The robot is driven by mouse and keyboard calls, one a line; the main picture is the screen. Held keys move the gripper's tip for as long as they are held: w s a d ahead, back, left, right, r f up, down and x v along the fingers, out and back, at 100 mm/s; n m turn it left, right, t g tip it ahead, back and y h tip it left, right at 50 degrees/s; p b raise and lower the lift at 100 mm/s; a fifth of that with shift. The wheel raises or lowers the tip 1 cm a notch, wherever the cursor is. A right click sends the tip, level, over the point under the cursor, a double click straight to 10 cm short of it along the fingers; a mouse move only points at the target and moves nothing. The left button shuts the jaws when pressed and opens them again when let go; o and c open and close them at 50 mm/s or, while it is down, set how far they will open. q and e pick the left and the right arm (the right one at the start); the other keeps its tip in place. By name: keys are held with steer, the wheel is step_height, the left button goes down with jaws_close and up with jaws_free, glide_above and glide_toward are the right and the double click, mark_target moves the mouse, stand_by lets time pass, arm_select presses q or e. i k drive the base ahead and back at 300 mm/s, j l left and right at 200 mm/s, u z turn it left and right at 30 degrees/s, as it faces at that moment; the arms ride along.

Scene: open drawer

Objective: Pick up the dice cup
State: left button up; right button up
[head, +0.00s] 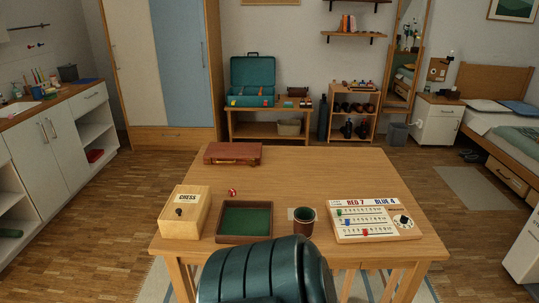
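The dice cup (304,221) is a dark brown cup with a green inside. It stands upright near the front edge of the wooden table, between a green-lined tray and a white score board. A small pale card or patch shows beside its left side. The cup's inside is too small to tell if anything is in it. Neither of my grippers shows in the head view, and nothing is touching the cup.
On the wooden table (302,166) are a chess box (184,212), the tray (219,237), the score board (376,220), a red-white ball (232,192) and a brown case (232,153). A teal ribbed shape (262,271) stands before the front edge. The table's middle is clear.

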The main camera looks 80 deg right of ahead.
mark_target(304, 217)
steer(key=k+z, duration=0.15)
steer(key=z, duration=2.75)
